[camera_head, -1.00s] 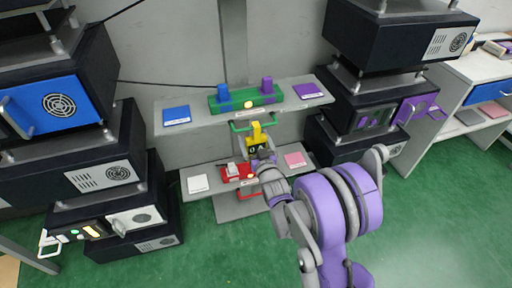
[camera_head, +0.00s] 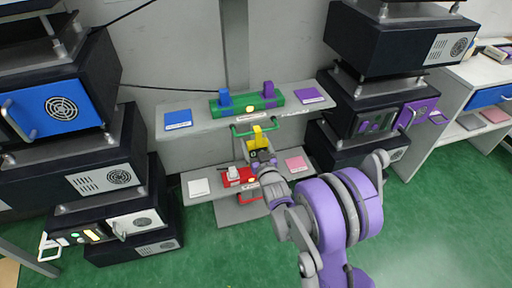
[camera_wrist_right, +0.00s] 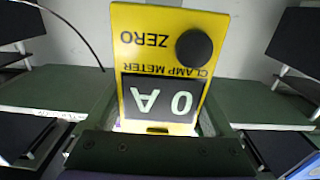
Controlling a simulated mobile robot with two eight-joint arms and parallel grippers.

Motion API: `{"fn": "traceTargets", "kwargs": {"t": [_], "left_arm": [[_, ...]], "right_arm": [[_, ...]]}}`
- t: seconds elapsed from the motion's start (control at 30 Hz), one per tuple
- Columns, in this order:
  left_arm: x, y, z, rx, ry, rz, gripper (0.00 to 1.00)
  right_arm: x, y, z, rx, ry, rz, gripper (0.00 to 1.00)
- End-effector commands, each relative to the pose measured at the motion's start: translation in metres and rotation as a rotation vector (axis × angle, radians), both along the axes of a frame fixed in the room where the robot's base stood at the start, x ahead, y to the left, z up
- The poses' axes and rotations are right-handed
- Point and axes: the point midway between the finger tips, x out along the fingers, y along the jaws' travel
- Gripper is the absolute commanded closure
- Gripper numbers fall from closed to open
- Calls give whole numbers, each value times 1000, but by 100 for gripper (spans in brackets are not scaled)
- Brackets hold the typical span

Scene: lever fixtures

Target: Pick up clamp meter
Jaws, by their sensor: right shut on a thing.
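The clamp meter (camera_head: 257,139) is yellow and stands in front of the grey shelf rack, just below the green fixture. In the right wrist view the clamp meter (camera_wrist_right: 165,65) is large and upside down, with a black dial and a dark display reading "0 A". My right gripper (camera_head: 260,156) reaches it from the front. In the right wrist view my right gripper (camera_wrist_right: 160,125) is shut on the meter, with a dark finger on either side of its display end. The meter's clamp end is out of the wrist view. My left gripper is not recognisable in the head view.
The upper shelf (camera_head: 200,118) carries a green fixture (camera_head: 248,104) with blue and purple blocks. The lower shelf (camera_head: 213,192) holds a red fixture (camera_head: 235,177) and a pink plate (camera_head: 296,163). Black cabinets stand close on both sides. Green floor lies open in front.

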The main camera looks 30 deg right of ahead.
Motion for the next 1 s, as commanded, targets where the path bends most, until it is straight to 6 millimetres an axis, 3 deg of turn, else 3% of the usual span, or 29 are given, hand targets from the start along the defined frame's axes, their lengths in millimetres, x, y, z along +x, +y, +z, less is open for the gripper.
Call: {"fn": "traceTargets", "kwargs": {"t": [0.17, 0.37, 1.0], "left_arm": [[0, 0, 4, 0, -2, 0, 100], [-1, 0, 16, 0, -6, 0, 100], [-1, 0, 13, 0, -5, 0, 100]], "right_arm": [[0, 0, 10, 0, -1, 0, 92], [-1, 0, 39, -1, -1, 0, 92], [-151, 36, 35, 0, -1, 0, 92]]}}
